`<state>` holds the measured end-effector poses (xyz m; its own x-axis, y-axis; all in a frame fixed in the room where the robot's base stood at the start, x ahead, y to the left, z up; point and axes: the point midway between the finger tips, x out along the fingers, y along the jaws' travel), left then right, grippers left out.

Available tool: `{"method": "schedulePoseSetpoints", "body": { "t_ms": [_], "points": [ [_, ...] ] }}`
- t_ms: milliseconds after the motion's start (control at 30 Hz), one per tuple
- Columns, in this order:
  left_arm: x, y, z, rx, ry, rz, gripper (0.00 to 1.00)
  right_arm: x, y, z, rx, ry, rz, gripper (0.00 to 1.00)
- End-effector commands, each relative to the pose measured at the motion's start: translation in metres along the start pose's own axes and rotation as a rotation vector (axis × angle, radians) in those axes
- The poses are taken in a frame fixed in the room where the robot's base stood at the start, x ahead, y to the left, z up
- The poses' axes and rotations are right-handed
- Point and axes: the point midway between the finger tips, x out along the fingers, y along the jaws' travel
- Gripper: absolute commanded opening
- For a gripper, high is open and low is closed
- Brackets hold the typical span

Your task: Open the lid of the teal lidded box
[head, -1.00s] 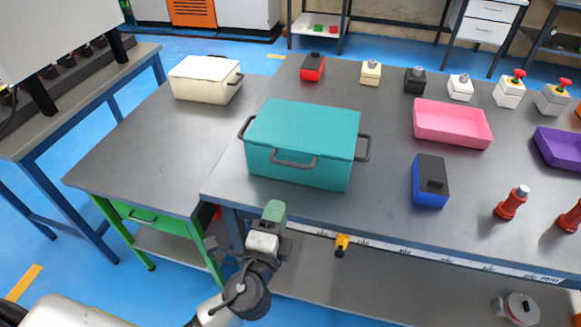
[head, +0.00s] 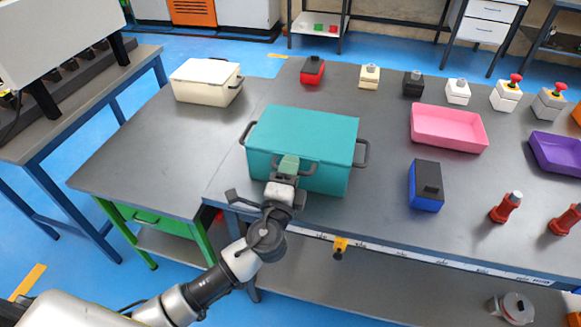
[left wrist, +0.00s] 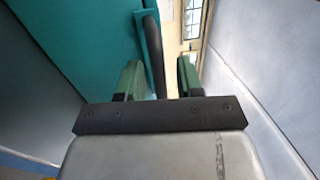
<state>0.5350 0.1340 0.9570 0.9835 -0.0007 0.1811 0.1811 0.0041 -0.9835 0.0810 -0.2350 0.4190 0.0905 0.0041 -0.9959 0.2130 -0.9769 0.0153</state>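The teal lidded box (head: 303,133) stands on the grey table with its lid shut. A dark grey handle is on its front, and dark handles show at its left and right sides. My left gripper (head: 288,165) is at the front handle, covering part of it. In the left wrist view the two green fingertips (left wrist: 160,78) are apart, with the dark front handle (left wrist: 154,55) seen between them, nearer the left finger. The box's teal wall (left wrist: 70,40) fills the left of that view. My right gripper is not in view.
A cream lidded box (head: 206,82) stands at the back left. The grey tabletop left of the teal box is clear.

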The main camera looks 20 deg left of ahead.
Motion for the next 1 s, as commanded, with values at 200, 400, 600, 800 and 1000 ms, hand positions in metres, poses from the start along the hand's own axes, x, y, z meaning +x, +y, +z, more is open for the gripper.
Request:
{"method": "schedulePoseSetpoints", "body": {
  "t_ms": [200,400,600,800,1000],
  "points": [
    [0.0,0.001,0.0,-0.001,0.0,0.001,0.36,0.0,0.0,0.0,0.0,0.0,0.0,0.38],
    [0.0,0.0,0.0,-0.001,0.0,0.001,0.07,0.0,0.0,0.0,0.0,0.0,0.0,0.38],
    [0.0,0.001,0.0,-0.001,0.0,0.001,0.0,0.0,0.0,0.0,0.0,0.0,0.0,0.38],
    [0.0,-0.002,0.0,-0.001,0.0,0.006,0.0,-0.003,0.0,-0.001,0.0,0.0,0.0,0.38],
    [0.003,-0.017,0.0,-0.003,0.0,0.049,0.0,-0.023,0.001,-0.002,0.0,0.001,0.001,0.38]
  ]
}}
